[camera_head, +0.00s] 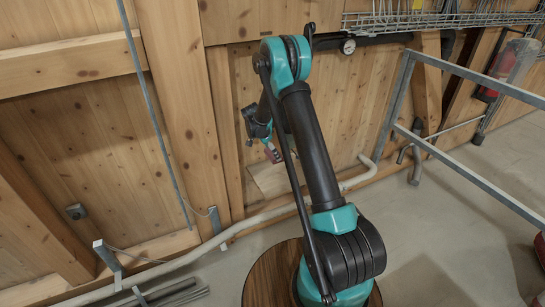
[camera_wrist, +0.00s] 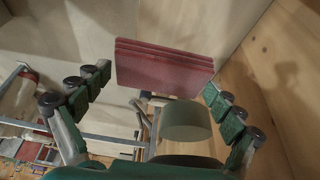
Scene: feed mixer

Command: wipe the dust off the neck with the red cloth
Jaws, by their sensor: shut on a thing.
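The red cloth (camera_wrist: 165,70) is a folded, layered pad held between the two finger chains of my gripper (camera_wrist: 158,82). In the head view, my gripper (camera_head: 268,143) is small and partly behind my arm, with the red cloth (camera_head: 273,154) at its tip, in front of the wooden wall. A pale green rounded cylinder (camera_wrist: 187,121) shows below the cloth in the wrist view; I cannot tell whether it is the neck. No dust can be made out. The cloth hides part of what lies behind it.
A grey metal frame (camera_head: 455,68) stands at the right, with a red extinguisher (camera_head: 494,88) behind. A pale pipe (camera_head: 265,216) runs low along the wall. A dial gauge (camera_head: 348,46) is at the top. A clear jar (camera_wrist: 20,95) shows at the left of the wrist view.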

